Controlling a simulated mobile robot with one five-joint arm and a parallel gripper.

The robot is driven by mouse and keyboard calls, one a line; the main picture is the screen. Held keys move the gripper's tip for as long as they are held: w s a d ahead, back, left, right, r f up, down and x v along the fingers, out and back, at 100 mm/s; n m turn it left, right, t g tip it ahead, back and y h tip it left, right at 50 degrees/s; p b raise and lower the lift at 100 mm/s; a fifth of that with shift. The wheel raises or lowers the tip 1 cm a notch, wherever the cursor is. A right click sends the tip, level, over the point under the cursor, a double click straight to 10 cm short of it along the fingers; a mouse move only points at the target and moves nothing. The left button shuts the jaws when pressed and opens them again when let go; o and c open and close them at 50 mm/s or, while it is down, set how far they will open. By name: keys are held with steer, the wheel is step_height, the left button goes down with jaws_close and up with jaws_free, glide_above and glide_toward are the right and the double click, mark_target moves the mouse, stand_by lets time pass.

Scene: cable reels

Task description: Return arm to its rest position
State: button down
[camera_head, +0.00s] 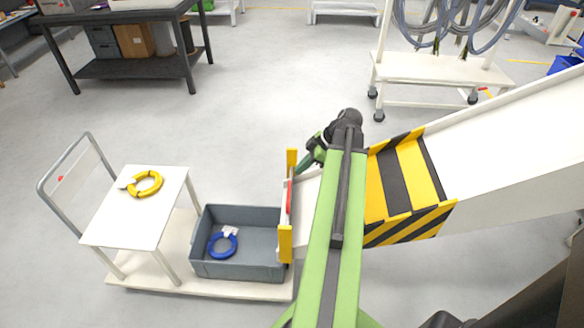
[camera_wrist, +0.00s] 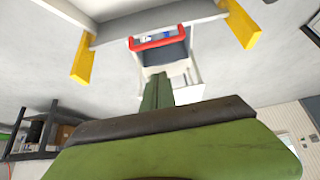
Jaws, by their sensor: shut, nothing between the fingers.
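My gripper (camera_wrist: 158,92) is green and shut with nothing in it. In the wrist view it points toward a red handle (camera_wrist: 160,41). In the head view the gripper (camera_head: 313,152) is at the lower end of a white chute (camera_head: 510,140), partly hidden by my green arm. The red handle (camera_head: 289,197) is on the gate between two yellow posts (camera_head: 285,243). I cannot tell whether the gripper touches the gate or chute. My arm reaches forward over the chute's end.
A grey bin (camera_head: 273,263) left of the gate holds a blue cable coil (camera_head: 222,245). A yellow coil (camera_head: 146,184) lies on the white cart top (camera_head: 118,220). A dark workbench (camera_head: 130,68) and a hose rack (camera_head: 440,68) stand behind. The floor between is clear.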

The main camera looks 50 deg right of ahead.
steer(key=p+v, duration=0.1)
steer(key=v, duration=0.2)
steer(key=w+a+r+n+g+p, duration=0.1)
steer(key=w+a+r+n+p, duration=0.1)
steer(key=w+a, duration=0.45)
steer(key=w+a+r+n+g+y+p, duration=0.1)
steer(key=w+a+r+n+p, duration=0.15)
steer(key=a, duration=0.65)
steer(key=w+a+r+n+g+p, duration=0.1)
steer(key=w+a+p, duration=0.1)
steer(key=w+a, duration=0.5)
steer(key=s+a+r+m+g+h+p, duration=0.1)
steer(key=a+m+h+p, duration=0.4)
steer(key=a+m, duration=0.8)
steer(key=a+g, duration=0.1)
steer(key=a, duration=0.5)
steer(key=shift+a+r, duration=0.35)
steer(key=shift+r, duration=0.05)
